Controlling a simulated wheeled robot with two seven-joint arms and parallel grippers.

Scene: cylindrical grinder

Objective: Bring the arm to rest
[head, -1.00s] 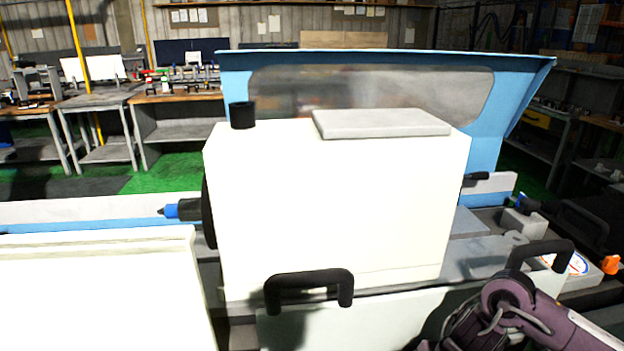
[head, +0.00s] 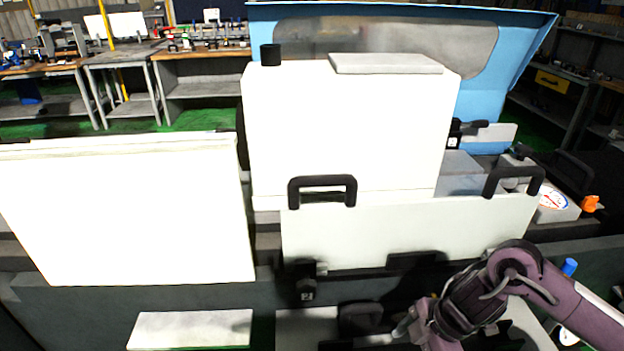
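My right arm (head: 500,290) comes in from the lower right of the head view and is bent in front of the grinder. Its gripper is not clearly visible; the arm's far end runs down to the bottom edge near dark machine parts. My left arm and gripper are not in view. The cylindrical grinder fills the middle, with a large white housing (head: 345,130) and a white front panel (head: 400,232). The panel has two black handles, a left one (head: 322,180) and a right one (head: 513,174).
A white cover (head: 125,215) stands at the left. A blue hood (head: 510,50) with a window rises behind the housing. An orange knob (head: 590,203) is at the right. Workbenches (head: 205,85) stand at the back on a green floor. A white plate (head: 190,329) lies low at the front.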

